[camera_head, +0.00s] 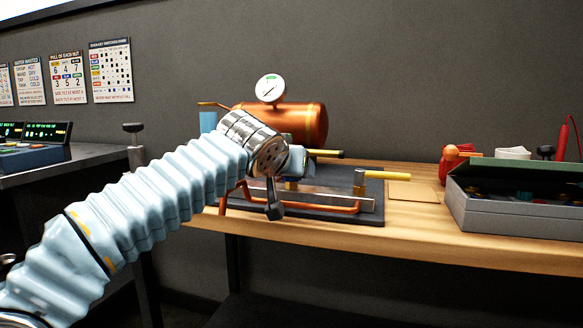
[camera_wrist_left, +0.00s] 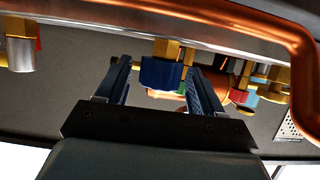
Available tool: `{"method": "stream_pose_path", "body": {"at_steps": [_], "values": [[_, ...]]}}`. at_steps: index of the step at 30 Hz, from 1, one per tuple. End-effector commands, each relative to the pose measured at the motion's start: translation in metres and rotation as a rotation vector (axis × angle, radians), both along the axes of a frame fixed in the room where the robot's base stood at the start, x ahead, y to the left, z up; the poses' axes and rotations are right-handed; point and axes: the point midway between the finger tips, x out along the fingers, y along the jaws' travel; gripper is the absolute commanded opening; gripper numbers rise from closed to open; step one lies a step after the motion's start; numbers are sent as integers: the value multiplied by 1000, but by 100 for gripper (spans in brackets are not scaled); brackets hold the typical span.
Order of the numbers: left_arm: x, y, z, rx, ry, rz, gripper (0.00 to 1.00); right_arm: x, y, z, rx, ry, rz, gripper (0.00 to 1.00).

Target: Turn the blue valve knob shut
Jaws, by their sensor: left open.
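The blue valve knob (camera_wrist_left: 163,75) shows in the left wrist view below a brass fitting on a metal bar. My left gripper (camera_wrist_left: 160,67) is open, with one finger on each side of the knob. Small gaps show between knob and fingers, and I cannot tell if either touches. In the head view my left arm (camera_head: 160,190) reaches from the left to the brewer and mostly hides the knob. The brewer has a copper boiler (camera_head: 305,121) with a white gauge (camera_head: 270,88). My right gripper is not in view.
Yellow-handled levers (camera_head: 388,174) stick out to the right on the brewer. A red part (camera_wrist_left: 240,95) and a copper pipe (camera_wrist_left: 303,60) are near my right finger in the wrist view. A grey toolbox (camera_head: 520,211) stands at the right of the wooden bench (camera_head: 440,240).

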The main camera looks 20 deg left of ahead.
Motion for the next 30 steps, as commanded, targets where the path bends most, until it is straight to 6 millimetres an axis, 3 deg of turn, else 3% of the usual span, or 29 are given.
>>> {"method": "stream_pose_path", "body": {"at_steps": [8,19,23,30], "values": [[2,0,-1,0,-1,0,67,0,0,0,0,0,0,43],[2,0,-1,0,0,-1,16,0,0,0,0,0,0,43],[2,0,0,0,4,-21,16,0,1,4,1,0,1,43],[2,1,2,-1,13,-194,16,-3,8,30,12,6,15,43]]}}
